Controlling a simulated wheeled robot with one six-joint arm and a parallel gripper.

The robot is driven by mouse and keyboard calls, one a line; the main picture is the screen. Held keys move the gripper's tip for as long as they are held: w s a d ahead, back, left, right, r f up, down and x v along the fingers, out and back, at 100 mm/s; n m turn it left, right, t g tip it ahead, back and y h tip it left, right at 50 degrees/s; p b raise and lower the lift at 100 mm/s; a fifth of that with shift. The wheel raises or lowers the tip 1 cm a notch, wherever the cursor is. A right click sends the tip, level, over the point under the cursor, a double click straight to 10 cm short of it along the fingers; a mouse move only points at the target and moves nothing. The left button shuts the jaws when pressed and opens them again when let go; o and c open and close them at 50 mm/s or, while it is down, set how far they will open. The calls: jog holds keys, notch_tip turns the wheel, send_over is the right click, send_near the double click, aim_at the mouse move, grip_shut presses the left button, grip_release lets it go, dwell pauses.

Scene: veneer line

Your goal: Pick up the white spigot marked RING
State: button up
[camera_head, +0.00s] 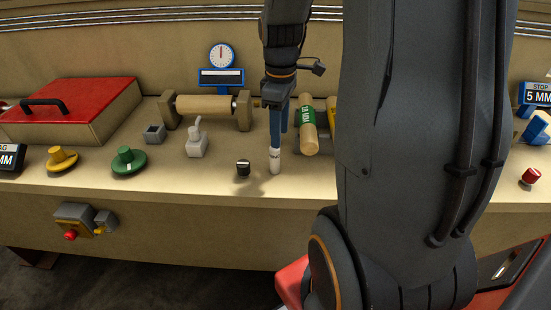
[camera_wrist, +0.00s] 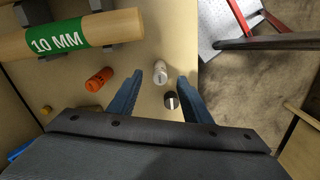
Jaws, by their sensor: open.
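A small white spigot (camera_head: 275,161) stands on the bench in the head view, just below my fingertips. In the wrist view the white spigot (camera_wrist: 162,73) shows near the tips of my fingers; the mark on it is too small to read. My gripper (camera_head: 278,137) points down with its blue fingers apart and nothing held. In the wrist view my gripper (camera_wrist: 172,76) is open, and a dark spigot with a pale mark (camera_wrist: 170,101) shows between the fingers. That dark spigot (camera_head: 243,168) stands left of the white one in the head view.
An orange spigot (camera_wrist: 100,79) lies near a roller with a green 10 MM label (camera_wrist: 58,38). A red cylinder (camera_head: 531,177) stands far right. The bench front edge is close.

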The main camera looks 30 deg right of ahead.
aim_at(275, 150)
notch_tip(275, 150, down, 2)
jog(key=shift+f, duration=0.2)
jog(key=f, duration=0.1)
jog(key=f+p, duration=0.1)
jog(key=a+f+p, duration=0.1)
jog(key=f, duration=0.1)
jog(key=shift+w, duration=0.35)
jog(key=shift+f, duration=0.55)
grip_shut()
jog(key=shift+r, duration=0.1)
